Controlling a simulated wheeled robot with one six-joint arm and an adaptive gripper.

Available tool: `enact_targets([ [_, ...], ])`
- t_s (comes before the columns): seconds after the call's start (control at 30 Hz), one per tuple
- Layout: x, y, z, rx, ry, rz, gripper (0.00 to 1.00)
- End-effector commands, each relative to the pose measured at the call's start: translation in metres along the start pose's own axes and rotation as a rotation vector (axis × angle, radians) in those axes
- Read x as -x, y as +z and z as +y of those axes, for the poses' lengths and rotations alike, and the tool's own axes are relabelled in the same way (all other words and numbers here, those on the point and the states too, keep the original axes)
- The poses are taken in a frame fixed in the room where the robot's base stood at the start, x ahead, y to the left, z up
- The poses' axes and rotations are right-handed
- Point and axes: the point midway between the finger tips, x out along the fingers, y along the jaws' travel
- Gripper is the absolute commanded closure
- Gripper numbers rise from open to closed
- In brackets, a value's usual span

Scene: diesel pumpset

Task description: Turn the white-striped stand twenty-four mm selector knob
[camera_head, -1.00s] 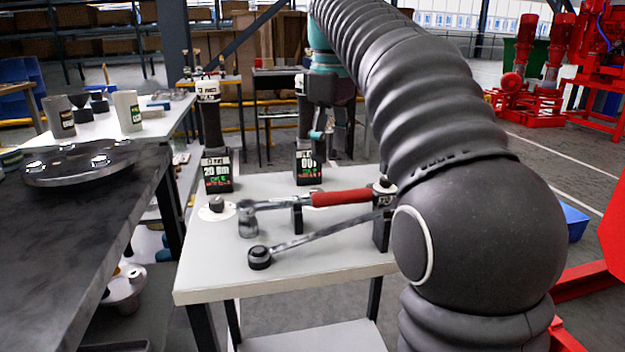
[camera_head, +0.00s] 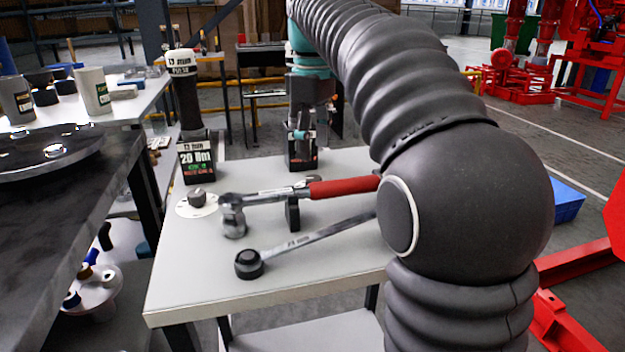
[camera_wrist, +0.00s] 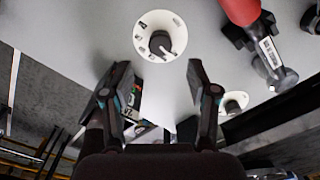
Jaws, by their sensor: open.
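In the wrist view a round white dial (camera_wrist: 141,31) with dark marks carries a dark selector knob (camera_wrist: 160,42) with a white stripe. My gripper (camera_wrist: 158,76) is open and empty. The knob shows beyond its fingertips, between them and apart from both. In the head view my gripper (camera_head: 303,128) is at the back of the light table, in front of a dark labelled stand that it partly hides. I cannot make out this stand's size label. Another white dial (camera_head: 184,208) with a grey knob (camera_head: 197,197) lies by the 13 mm, 20 Nm stand (camera_head: 196,160).
A red-handled torque wrench (camera_head: 343,187) and a long wrench (camera_head: 310,235) lie across the light table (camera_head: 200,285). A second white dial (camera_wrist: 236,98) and a red-handled tool (camera_wrist: 262,40) are right in the wrist view. A dark workbench (camera_head: 60,230) stands at left.

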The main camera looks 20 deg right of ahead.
Motion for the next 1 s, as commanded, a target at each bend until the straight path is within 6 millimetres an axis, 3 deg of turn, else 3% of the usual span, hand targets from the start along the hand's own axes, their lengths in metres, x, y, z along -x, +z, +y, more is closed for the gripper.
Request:
enact_targets([
  [0.1, -0.025, 0.000, -0.001, 0.001, -0.001, -0.001, 0.41],
  [0.3, -0.053, 0.000, -0.001, 0.001, -0.001, -0.001, 0.41],
  [0.5, -0.065, 0.000, -0.001, 0.001, 0.000, 0.000, 0.41],
  [0.8, -0.066, 0.000, -0.001, 0.001, 0.000, 0.001, 0.41],
  [0.87, -0.066, 0.000, -0.001, 0.001, 0.000, 0.000, 0.53],
  [1.0, -0.066, 0.000, -0.001, 0.001, 0.000, 0.000, 0.88],
])
